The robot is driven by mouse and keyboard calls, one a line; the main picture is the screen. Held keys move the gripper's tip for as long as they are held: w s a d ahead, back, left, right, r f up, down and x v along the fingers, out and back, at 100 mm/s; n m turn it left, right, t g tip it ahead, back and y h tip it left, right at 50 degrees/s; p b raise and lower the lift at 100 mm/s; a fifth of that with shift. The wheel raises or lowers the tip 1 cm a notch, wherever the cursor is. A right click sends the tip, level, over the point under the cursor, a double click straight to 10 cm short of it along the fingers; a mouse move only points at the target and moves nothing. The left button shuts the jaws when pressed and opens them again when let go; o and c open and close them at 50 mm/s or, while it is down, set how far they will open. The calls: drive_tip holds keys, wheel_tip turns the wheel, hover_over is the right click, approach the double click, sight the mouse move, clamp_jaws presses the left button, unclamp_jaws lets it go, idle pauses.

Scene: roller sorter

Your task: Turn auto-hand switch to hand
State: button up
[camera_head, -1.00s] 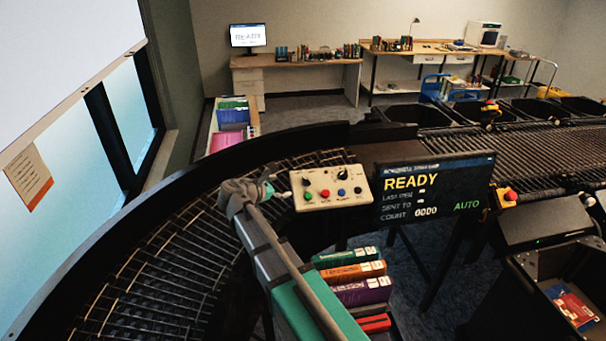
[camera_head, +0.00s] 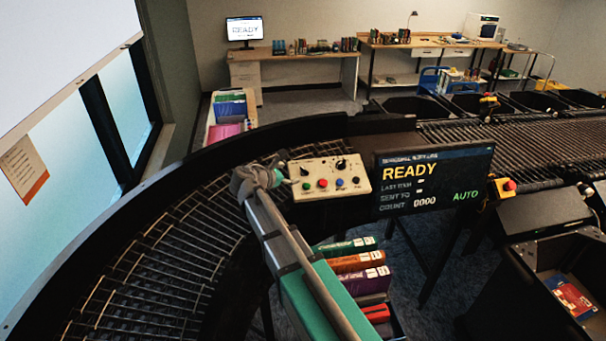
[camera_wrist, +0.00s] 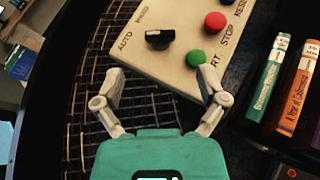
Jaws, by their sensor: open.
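The cream control box (camera_head: 318,191) stands beside the curved conveyor. The auto-hand switch is the black knob (camera_head: 304,171) at its left end, above the green button. In the wrist view the black knob (camera_wrist: 160,40) lies ahead of the fingers, its pale mark toward the AUTO label; the second label is hard to read. My gripper (camera_wrist: 160,82) is open and empty, its fingertips short of the knob and apart from it. In the head view my gripper (camera_head: 278,175) is at the box's left edge, its fingers partly hidden by the wrist.
The display (camera_head: 430,180) right of the box reads READY and AUTO. The green button (camera_wrist: 195,58) and red button (camera_wrist: 215,22) sit close to the knob. Books (camera_head: 358,263) stand below the box. The roller conveyor (camera_head: 190,250) curves on the left.

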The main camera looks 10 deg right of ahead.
sight(303, 170)
drive_tip(key=b+x, duration=0.2)
drive_tip(key=x, duration=0.6)
drive_tip(key=shift+w+d+f+b, duration=0.1)
drive_tip(key=shift+w+d+b, duration=0.05)
drive_tip(key=shift+b, duration=0.2)
